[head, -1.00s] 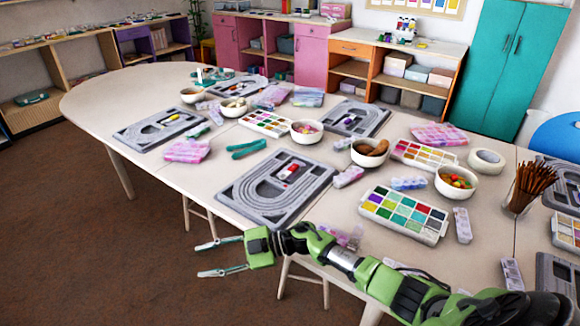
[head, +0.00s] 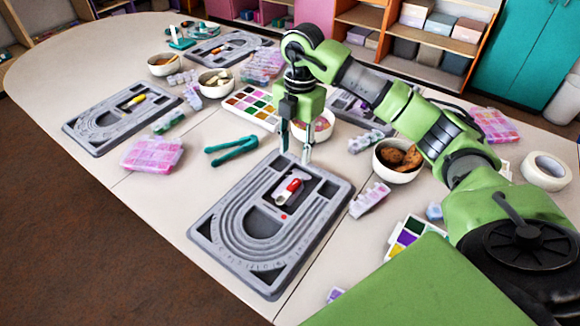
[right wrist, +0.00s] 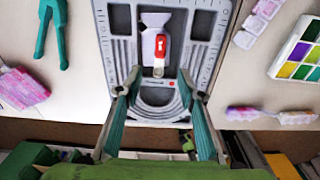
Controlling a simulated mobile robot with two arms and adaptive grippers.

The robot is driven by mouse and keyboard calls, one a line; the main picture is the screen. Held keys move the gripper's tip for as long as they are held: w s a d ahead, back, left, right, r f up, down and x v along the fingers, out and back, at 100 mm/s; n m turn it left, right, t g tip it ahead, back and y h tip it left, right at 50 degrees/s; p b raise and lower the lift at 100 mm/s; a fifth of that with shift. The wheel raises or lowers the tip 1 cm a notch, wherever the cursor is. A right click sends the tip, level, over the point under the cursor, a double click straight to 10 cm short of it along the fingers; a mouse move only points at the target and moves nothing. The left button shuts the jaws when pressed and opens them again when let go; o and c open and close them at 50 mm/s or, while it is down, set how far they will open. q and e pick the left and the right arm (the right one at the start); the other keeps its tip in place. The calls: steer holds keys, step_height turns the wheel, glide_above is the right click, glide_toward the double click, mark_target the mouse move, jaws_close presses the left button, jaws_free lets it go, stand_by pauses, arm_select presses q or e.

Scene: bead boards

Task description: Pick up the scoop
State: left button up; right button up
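A small white scoop with a red part (head: 290,189) lies in a recess of the grey bead board (head: 213,228) in the middle of the table. In the right wrist view the scoop (right wrist: 152,43) is beyond my fingertips, roughly in line with the gap between them. My right gripper (head: 295,152) points down above the far end of that board. It is open and empty, and its two fingers also show apart in the right wrist view (right wrist: 158,84). The scoop is apart from the fingers. My left gripper is in neither view.
Teal pliers (head: 232,148) lie left of the board. A bowl (head: 322,131) is close behind my right gripper. Another bead board (head: 97,138) lies left.

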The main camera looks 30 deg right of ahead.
steer(key=d, duration=0.1)
glide_above(295, 183)
steer(key=shift+h, duration=0.3)
steer(key=f, duration=0.7)
steer(key=shift+s+d+f+p, duration=0.1)
steer(key=shift+s+d+p, duration=0.05)
steer(key=shift+d+p, duration=0.2)
steer(key=shift+f, duration=0.2)
steer(key=f, duration=0.2)
steer(key=f+p, duration=0.1)
steer(key=f, duration=0.1)
steer(key=shift+a+f, duration=0.1)
steer(key=shift+a, duration=0.3)
steer(key=shift+f, duration=0.5)
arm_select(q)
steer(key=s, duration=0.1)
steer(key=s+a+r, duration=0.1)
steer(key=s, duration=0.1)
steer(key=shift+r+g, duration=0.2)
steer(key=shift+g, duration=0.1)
arm_select(e)
steer(key=c, duration=1)
